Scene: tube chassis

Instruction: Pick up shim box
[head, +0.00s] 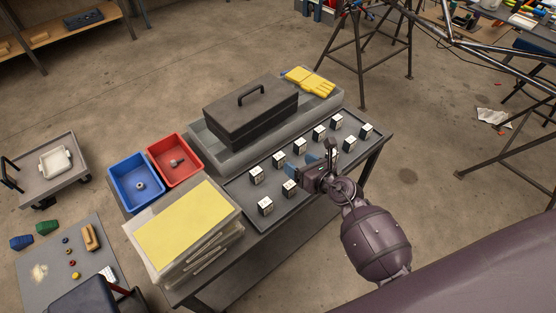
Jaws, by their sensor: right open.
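Several small white-and-black shim boxes stand in rows on a dark tray (236,187) on the workbench. One shim box (265,206) is at the tray's near left, and another shim box (289,188) stands just left of my right gripper. My right gripper (306,168) is open over the middle of the tray, among the boxes. Its wrist and fingers partly hide a box behind it. I cannot tell whether any box lies between its fingers. My left gripper is not in view.
A black toolbox (250,112) sits in a grey bin behind the tray, with yellow gloves (310,82) beside it. Blue bin (136,183) and red bin (175,159) stand left. A yellow-topped stack (187,222) fills the bench's near left. A tube chassis (470,45) stands right.

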